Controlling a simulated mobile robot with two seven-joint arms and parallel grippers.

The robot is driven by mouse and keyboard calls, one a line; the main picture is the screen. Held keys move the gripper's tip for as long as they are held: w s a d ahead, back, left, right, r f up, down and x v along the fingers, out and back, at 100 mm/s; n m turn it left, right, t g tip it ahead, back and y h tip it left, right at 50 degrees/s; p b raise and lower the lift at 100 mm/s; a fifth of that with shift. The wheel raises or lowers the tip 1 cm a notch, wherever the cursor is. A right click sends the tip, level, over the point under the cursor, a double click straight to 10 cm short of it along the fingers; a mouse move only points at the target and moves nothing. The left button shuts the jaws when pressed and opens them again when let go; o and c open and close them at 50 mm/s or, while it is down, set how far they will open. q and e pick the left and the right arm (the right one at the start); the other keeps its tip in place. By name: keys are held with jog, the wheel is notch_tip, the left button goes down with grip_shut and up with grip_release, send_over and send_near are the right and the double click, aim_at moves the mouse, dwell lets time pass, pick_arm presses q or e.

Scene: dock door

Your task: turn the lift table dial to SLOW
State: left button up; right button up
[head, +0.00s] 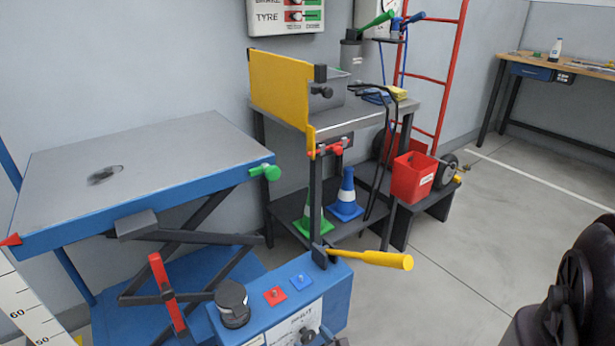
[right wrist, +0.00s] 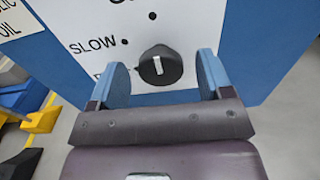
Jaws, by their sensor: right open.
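The lift table (head: 140,175) with its blue frame stands at the left in the head view. Its blue control box (head: 335,285) is at the bottom middle, its front panel cut off by the frame edge. In the right wrist view the black round dial (right wrist: 172,68) sits on a white panel, with a white pointer mark running nearly upright. The SLOW label (right wrist: 95,44) and its dot are up and left of the dial. My right gripper (right wrist: 163,64) is open, its blue fingers on either side of the dial with visible gaps. My left gripper is not in view.
On the control box are red and blue buttons (head: 274,296), a black cap (head: 232,303) and a yellow-handled lever (head: 375,259). A grey bench (head: 410,110) with cones and a red bucket (head: 413,178) stands behind. Open floor lies to the right.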

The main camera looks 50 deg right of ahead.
jog(key=shift+x, duration=1)
jog(key=c, duration=0.9)
